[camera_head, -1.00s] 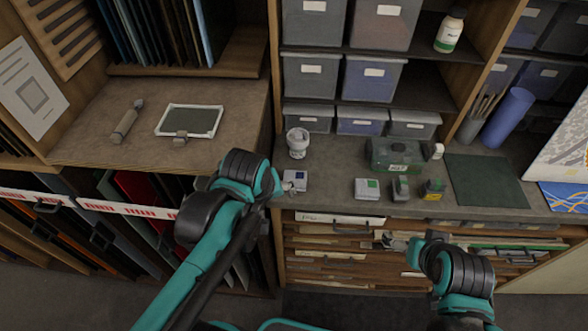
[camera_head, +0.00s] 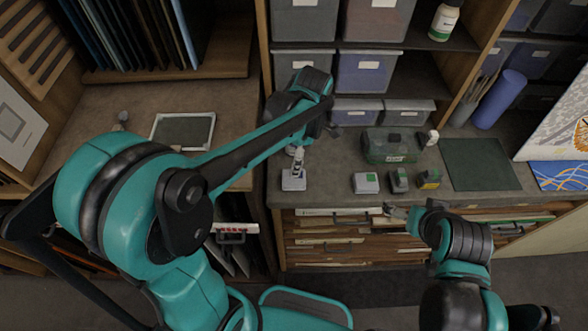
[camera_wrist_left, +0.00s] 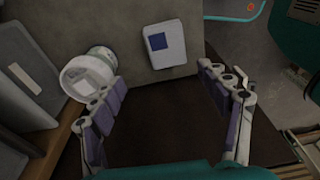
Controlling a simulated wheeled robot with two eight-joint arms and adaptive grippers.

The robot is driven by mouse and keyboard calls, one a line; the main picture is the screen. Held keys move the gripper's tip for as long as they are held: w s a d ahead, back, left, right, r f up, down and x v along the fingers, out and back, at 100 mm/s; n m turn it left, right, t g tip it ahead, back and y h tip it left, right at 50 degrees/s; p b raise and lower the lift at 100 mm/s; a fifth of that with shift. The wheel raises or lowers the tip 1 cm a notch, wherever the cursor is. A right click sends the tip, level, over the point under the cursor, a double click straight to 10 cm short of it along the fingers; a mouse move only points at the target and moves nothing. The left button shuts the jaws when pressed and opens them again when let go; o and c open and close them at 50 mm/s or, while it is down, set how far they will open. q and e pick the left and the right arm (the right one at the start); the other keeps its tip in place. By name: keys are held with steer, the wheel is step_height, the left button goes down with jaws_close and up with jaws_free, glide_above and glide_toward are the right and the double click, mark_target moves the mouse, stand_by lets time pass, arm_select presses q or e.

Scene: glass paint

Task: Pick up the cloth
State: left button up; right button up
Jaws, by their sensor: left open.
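I cannot make out the cloth for certain in either view. My left gripper (camera_wrist_left: 160,78) is open in the left wrist view, with nothing seen held between its fingers. Its fingers are beside a white jar (camera_wrist_left: 88,74) and a white box with a blue square (camera_wrist_left: 165,44). A plain dark brown area shows between the fingers. In the head view my left arm reaches over the counter and hides most of that gripper; the white box (camera_head: 293,182) stands just below it. My right gripper (camera_head: 397,212) is small, low in front of the drawers; its jaws are unclear.
A second white box (camera_head: 366,183), a green case (camera_head: 390,146) and a dark green flat mat (camera_head: 480,163) are on the counter (camera_head: 330,187). Grey bins (camera_head: 361,73) stand on shelves behind. A framed panel (camera_head: 183,131) lies on the left worktop.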

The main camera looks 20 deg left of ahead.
mark_target(294, 180)
arm_select(q)
steer(key=shift+f, duration=0.4)
steer(key=f, duration=0.2)
steer(key=f+b, duration=0.1)
steer(key=f, duration=0.1)
steer(key=s+f+b, duration=0.1)
steer(key=f, duration=0.2)
steer(key=shift+s+d, duration=0.1)
steer(key=shift+d, duration=0.05)
steer(key=c, duration=1.2)
